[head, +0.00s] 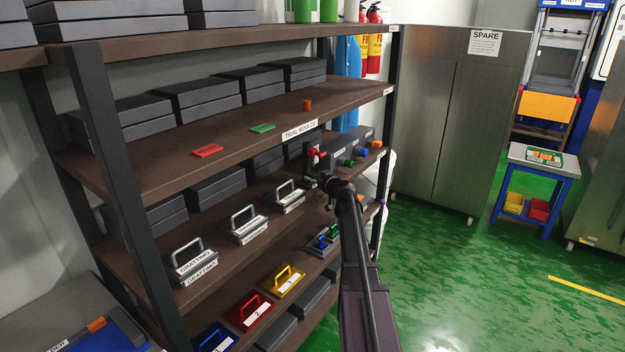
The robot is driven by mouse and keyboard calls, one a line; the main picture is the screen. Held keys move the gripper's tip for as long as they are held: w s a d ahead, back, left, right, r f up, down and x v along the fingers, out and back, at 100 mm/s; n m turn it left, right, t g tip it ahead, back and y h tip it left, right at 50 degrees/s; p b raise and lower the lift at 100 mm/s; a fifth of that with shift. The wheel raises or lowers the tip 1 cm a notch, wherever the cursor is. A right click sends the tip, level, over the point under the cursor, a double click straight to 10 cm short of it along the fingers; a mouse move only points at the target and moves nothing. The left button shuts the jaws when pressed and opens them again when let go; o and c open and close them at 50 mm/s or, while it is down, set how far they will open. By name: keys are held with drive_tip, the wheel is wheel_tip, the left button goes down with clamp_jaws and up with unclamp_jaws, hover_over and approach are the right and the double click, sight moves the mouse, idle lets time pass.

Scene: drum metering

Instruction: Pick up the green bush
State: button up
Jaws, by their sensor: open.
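Grey handled moulds (248,226) line this shelf; coloured handled trays (286,282) stand below. Flat red (207,151) and green (262,128) pieces lie on the shelf above. The rack's right post (392,75) is close by.

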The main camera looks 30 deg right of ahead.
idle(0.3)
clamp_jaws()
drive_tip(key=shift+r, duration=0.15)
idle(0.3)
drive_tip(key=s, duration=1.8)
drive_tip(key=shift+r, duration=0.1)
wheel_tip(320, 180, up, 8)
drive_tip(key=p, duration=0.8)
drive_tip(key=shift+p, duration=0.3)
